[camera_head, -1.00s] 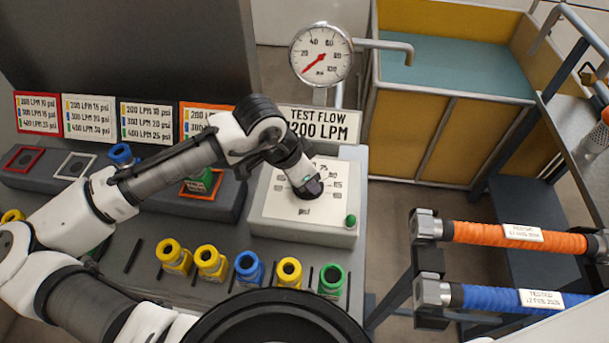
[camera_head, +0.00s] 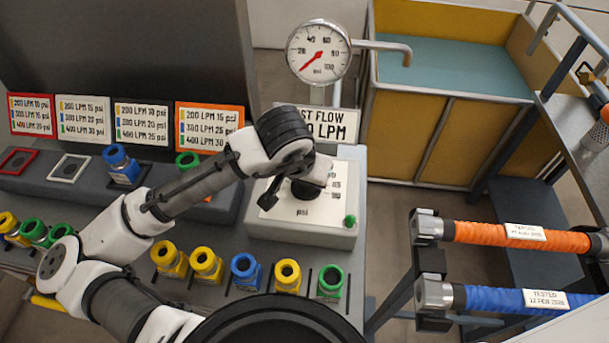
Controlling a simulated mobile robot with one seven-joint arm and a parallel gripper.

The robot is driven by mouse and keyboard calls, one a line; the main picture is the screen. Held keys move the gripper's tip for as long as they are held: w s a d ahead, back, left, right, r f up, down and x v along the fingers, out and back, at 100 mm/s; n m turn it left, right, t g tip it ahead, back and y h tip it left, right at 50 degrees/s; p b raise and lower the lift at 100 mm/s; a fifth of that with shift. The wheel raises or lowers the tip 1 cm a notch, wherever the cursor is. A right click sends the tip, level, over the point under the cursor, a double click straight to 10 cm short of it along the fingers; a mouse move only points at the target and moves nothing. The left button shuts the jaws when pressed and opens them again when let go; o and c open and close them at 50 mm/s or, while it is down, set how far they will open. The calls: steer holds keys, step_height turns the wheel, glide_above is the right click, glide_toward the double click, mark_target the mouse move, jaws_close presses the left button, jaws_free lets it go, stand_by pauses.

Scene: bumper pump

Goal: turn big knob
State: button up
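The big knob (camera_head: 306,189) is black and round, on the sloped white face of the control box (camera_head: 290,232), which carries a printed dial marked psi. My gripper (camera_head: 286,191) is over the knob from above. One dark finger stands out to the left of the knob, with white panel showing between them. The other finger is hidden behind the hand, and the hand covers the upper part of the knob and dial. I cannot tell whether the gripper touches the knob. The round gauge (camera_head: 319,53) behind the box has a red needle pointing to the lower left.
A small green button (camera_head: 350,221) is at the box's front right corner. Several yellow, blue and green fittings (camera_head: 246,270) stand in front. The test flow sign (camera_head: 334,125) is partly covered by my wrist. Orange (camera_head: 520,236) and blue (camera_head: 520,299) hoses lie to the right.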

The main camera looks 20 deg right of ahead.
stand_by(0.4)
steer(key=o, duration=1)
steer(key=shift+c, duration=0.2)
steer(key=v, duration=1.3)
steer(key=shift+r, duration=0.4)
